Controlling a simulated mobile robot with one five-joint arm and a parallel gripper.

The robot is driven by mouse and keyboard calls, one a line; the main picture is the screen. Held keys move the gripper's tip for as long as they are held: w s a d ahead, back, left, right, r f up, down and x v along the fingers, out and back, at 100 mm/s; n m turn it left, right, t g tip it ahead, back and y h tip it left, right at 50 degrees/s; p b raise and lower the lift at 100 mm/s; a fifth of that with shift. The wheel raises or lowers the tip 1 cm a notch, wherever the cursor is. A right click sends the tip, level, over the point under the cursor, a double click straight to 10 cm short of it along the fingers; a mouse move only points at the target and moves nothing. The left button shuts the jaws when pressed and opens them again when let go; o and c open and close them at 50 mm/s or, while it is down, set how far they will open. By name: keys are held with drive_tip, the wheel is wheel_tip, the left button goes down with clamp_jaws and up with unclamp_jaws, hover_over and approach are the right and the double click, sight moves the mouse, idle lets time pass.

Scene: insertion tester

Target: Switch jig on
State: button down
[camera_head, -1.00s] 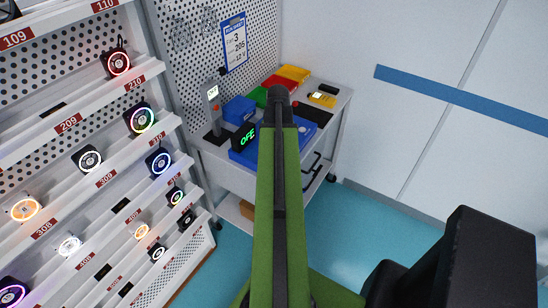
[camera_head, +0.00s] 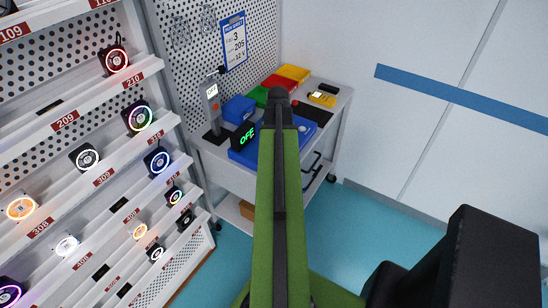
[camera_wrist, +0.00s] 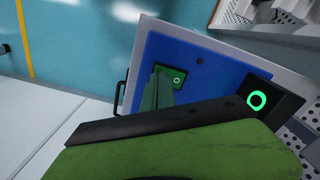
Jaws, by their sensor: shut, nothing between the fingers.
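The jig is a blue base (camera_head: 305,130) on the grey cart, with a black display box (camera_head: 244,137) whose green letters appear to read OFF. My green arm covers the middle of the jig in the head view. In the wrist view the blue base (camera_wrist: 215,70) lies ahead, with a dark box with a green ring (camera_wrist: 262,100) at its right. A small green-edged pad with a lit ring (camera_wrist: 176,79) is on the base. My gripper (camera_wrist: 158,93) is shut and empty, its tip close to this pad. I cannot tell whether they touch.
The cart (camera_head: 222,170) also holds a grey post (camera_head: 213,104), a blue box (camera_head: 238,108), coloured bins (camera_head: 293,73) and a yellow meter (camera_head: 322,98). A shelf rack with lit fans (camera_head: 88,159) stands at left. The floor right of the cart is clear.

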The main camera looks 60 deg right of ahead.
drive_tip(key=shift+f, duration=0.3)
wheel_tip(320, 180, up, 7)
drive_tip(key=p, duration=0.6)
drive_tip(key=shift+r+p, duration=0.15)
drive_tip(key=shift+p, duration=0.25)
